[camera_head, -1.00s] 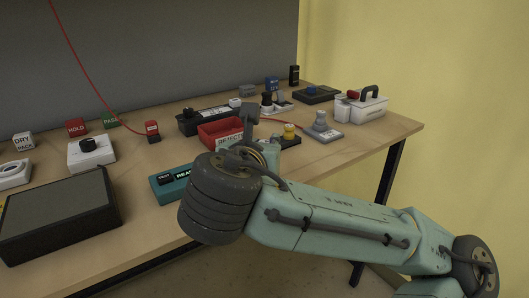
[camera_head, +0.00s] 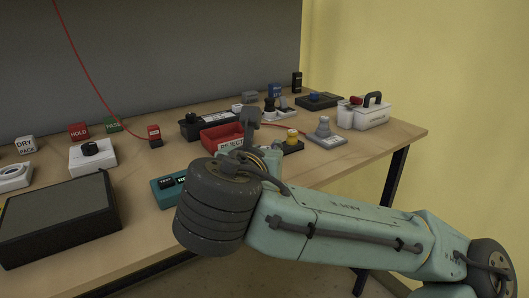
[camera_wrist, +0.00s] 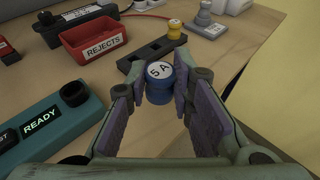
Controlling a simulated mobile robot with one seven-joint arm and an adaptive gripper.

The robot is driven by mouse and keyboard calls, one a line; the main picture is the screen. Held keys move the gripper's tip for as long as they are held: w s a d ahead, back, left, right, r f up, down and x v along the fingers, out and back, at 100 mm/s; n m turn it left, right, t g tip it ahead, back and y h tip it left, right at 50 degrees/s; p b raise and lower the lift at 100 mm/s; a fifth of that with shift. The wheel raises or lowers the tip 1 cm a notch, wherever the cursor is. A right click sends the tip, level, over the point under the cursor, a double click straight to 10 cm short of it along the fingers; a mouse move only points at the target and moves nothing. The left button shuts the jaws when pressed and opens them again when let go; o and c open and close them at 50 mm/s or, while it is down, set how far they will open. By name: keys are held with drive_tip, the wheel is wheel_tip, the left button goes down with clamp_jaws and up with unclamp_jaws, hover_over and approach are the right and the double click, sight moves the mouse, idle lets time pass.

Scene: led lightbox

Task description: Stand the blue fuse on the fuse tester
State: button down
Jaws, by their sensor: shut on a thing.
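The blue fuse (camera_wrist: 160,82), with a white top marked 5A, is between the fingertips of my gripper (camera_wrist: 157,96) in the wrist view. My gripper is shut on it, and the fuse looks roughly upright. The teal box marked READY (camera_wrist: 30,130), which looks like the fuse tester, lies left of my gripper, with a round black socket on top. In the head view the box (camera_head: 164,197) is partly covered by my arm, and the fuse is hidden. I cannot tell the fuse's height above the table.
A black block (camera_wrist: 150,56) with a yellow fuse (camera_wrist: 174,29) stands just beyond my gripper. The red REJECTS bin (camera_wrist: 80,49) is at upper left. A grey stepped piece (camera_head: 323,127) stands to the right. Bare table lies between the bin and the teal box.

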drive_tip(key=shift+r, duration=0.1)
drive_tip(key=shift+r+p, duration=1.1)
drive_tip(key=shift+r, duration=0.1)
wheel_tip(320, 180, up, 3)
drive_tip(key=shift+p, duration=1.25)
drive_tip(key=shift+s+f, duration=0.1)
drive_tip(key=s+b, duration=0.7)
drive_tip(key=s, duration=0.7)
drive_tip(key=shift+d, duration=0.25)
drive_tip(key=shift+w, duration=0.1)
